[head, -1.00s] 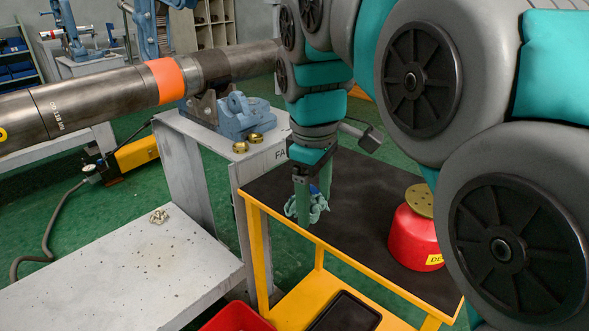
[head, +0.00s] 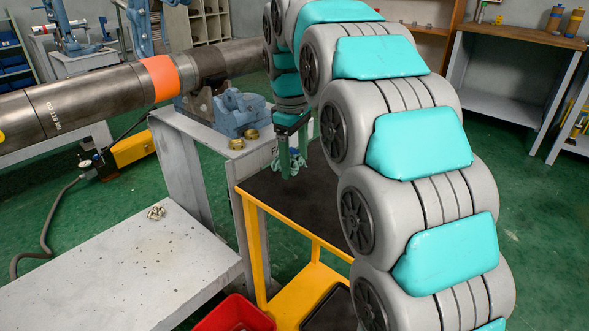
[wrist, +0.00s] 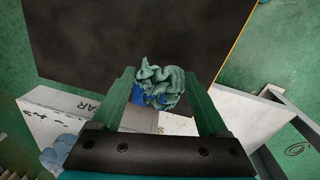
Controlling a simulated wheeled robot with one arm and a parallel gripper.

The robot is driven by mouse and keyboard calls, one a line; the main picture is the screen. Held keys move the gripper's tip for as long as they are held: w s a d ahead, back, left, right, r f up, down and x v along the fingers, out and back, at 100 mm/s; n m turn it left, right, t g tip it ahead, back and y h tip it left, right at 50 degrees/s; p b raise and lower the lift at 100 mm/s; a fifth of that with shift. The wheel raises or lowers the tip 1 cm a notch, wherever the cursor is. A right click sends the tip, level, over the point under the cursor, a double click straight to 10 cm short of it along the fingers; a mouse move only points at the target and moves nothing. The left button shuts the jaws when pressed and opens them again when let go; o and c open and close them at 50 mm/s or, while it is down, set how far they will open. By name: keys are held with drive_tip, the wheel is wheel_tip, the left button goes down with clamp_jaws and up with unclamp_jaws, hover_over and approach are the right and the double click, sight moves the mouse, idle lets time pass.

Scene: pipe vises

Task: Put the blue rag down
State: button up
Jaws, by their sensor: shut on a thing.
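My gripper (head: 289,166) points down near the end of the cart's black top (head: 318,205) that is closest to the vise stand. It is shut on the rag (head: 299,161), a crumpled grey-green cloth with blue showing at its sides. In the wrist view the rag (wrist: 160,84) bunches between the two green fingers (wrist: 160,95), with the black top beyond it. I cannot tell whether the rag touches the top.
The yellow cart frame (head: 258,255) stands right of the white vise stand (head: 178,165), which bears a blue vise (head: 238,113) and brass fittings (head: 245,139). A long pipe (head: 100,95) crosses the left. A red bin (head: 235,315) is low in front. My arm hides the cart's right part.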

sight(295, 172)
drive_tip(key=shift+f, duration=1.85)
drive_tip(key=shift+f, duration=0.15)
drive_tip(key=o, duration=1.1)
drive_tip(key=r, duration=1)
drive_tip(key=shift+s+a, duration=0.15)
drive_tip(key=shift+a, duration=0.1)
wheel_tip(295, 172, up, 2)
drive_tip(key=shift+s+r+p, duration=0.15)
drive_tip(key=shift+p, duration=0.85)
